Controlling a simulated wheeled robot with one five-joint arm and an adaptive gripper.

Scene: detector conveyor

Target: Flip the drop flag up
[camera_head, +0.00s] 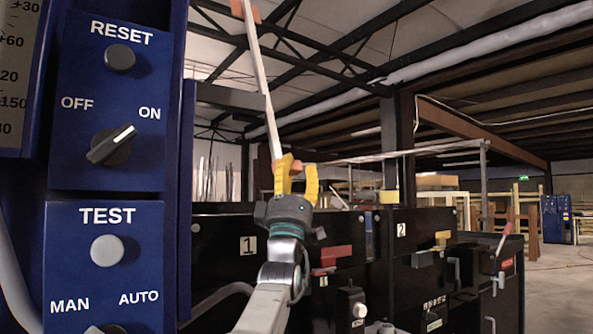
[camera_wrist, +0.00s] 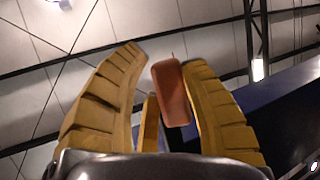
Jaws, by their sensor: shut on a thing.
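A long pale pole (camera_head: 261,85) rises steeply past my gripper, leaning to the left, with an orange piece near its top (camera_head: 243,10). I take this pole with its orange parts to be the drop flag. My gripper (camera_head: 297,172) points upward with yellow fingers around a lower orange piece (camera_head: 294,166). In the wrist view, the orange block (camera_wrist: 171,93) sits between the fingers of my gripper (camera_wrist: 163,65), close against the right finger. A gap shows between the block and the left finger. The exact contact on the pole is hidden.
A blue control panel (camera_head: 108,150) with knobs and buttons stands close at the left. Black detector housings (camera_head: 232,250) marked 1 and 2 run behind and right of my arm. A red-handled lever (camera_head: 503,238) stands farther right. Open floor (camera_head: 560,300) lies at the far right.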

